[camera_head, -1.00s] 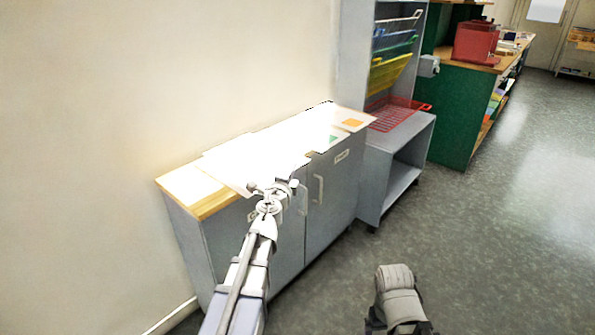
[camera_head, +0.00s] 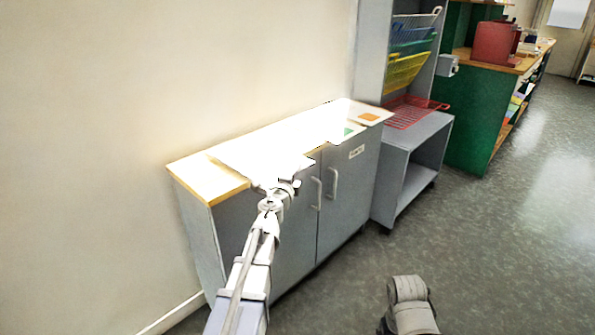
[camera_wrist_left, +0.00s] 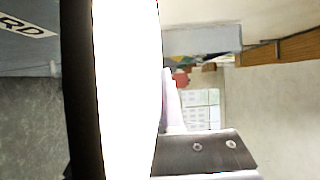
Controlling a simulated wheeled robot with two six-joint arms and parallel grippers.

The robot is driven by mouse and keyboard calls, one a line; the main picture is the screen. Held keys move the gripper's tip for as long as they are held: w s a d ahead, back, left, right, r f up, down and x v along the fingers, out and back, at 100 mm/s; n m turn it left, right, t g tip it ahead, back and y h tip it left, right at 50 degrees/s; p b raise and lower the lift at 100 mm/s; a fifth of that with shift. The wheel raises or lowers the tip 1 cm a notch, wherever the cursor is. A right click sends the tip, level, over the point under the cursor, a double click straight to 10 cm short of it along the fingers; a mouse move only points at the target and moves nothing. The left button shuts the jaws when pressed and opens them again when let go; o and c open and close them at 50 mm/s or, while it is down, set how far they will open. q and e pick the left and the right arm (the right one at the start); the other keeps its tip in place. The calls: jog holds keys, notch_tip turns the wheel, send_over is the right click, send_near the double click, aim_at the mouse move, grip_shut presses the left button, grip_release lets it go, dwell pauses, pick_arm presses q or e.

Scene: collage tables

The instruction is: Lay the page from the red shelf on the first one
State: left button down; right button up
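The red wire shelf (camera_head: 418,112) sits low in the grey rack, and no page shows on it. On the cabinet top lie a page with an orange patch (camera_head: 369,117) at the right end and a page with a green patch (camera_head: 348,131) beside it. A glaring white area (camera_head: 265,155) covers the middle; page outlines are lost there. My left gripper (camera_head: 276,188) is at the cabinet's front edge, against this white area. A bright white band (camera_wrist_left: 128,90) crosses the left wrist view; I cannot tell whether it is a held page.
The grey cabinet (camera_head: 340,207) with a wooden top stands against the wall. Yellow (camera_head: 404,72), green and blue trays hang above the red shelf. A green counter (camera_head: 485,105) stands behind. Floor at the right is clear.

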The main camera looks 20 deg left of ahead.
pick_arm(q)
jog(key=shift+c, duration=0.8)
grip_release()
jog(key=shift+f, duration=0.15)
jog(key=shift+d, duration=0.1)
dwell(0.4)
jog(key=s+d, duration=0.3)
jog(key=d, duration=0.5)
jog(key=shift+s, duration=0.25)
jog(key=shift+d, duration=0.1)
